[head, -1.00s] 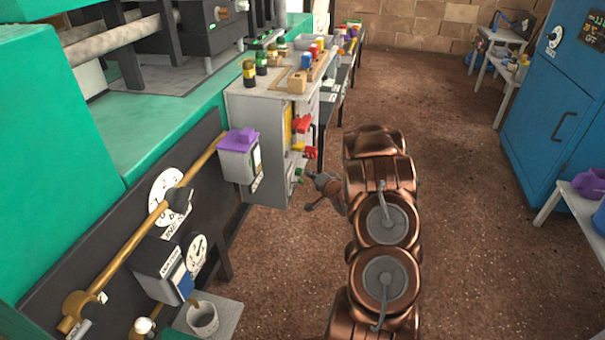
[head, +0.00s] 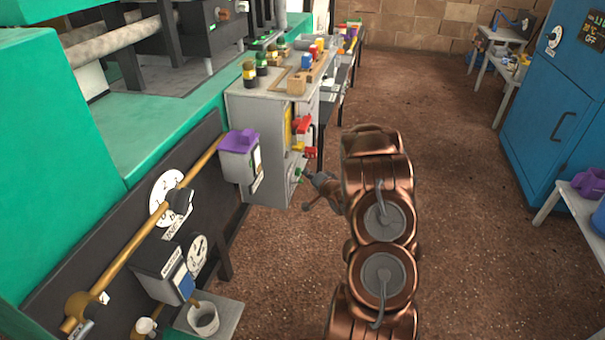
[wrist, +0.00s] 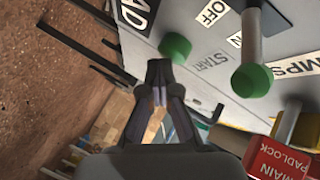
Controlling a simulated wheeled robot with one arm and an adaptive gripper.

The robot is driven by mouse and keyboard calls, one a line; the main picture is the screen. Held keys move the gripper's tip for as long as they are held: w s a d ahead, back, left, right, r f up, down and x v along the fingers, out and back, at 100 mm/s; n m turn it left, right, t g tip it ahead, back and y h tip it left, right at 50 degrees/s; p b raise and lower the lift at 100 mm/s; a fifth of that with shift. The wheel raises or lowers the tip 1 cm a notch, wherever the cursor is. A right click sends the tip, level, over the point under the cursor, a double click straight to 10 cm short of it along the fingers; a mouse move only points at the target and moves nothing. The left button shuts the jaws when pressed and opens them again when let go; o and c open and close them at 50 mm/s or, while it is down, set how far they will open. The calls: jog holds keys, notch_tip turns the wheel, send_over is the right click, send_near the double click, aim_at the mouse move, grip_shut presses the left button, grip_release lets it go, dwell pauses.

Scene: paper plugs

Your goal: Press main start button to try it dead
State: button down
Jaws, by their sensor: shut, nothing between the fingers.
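The green start button (wrist: 175,47) sits on the grey panel (wrist: 212,88) next to a "START" label in the wrist view. In the head view a small green button (head: 298,172) shows on the cabinet side. My gripper (wrist: 160,72) is shut and empty, its fingertips just below and left of the button in the wrist view. I cannot tell whether they touch it. In the head view my gripper (head: 312,180) is small, close to the cabinet's right side, partly hidden by my copper arm.
A second green knob (wrist: 252,80) on a grey stem stands out from the panel, near a label ending "MPS". A red "MAIN PADLOCK" tag (wrist: 278,161) is at the lower right. The grey cabinet (head: 265,135) holds bottles on top. Brown floor (head: 455,150) is open to the right.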

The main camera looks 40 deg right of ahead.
jog(key=shift+s+d+p, duration=0.55)
jog(key=shift+s+p, duration=0.1)
jog(key=shift+s, duration=0.1)
jog(key=shift+s+d+p, duration=0.6)
jog(key=shift+s+d, duration=0.1)
jog(key=shift+s, duration=0.35)
jog(key=shift+s+d+p, duration=0.6)
jog(key=shift+s+d, duration=0.1)
jog(key=shift+s, duration=0.35)
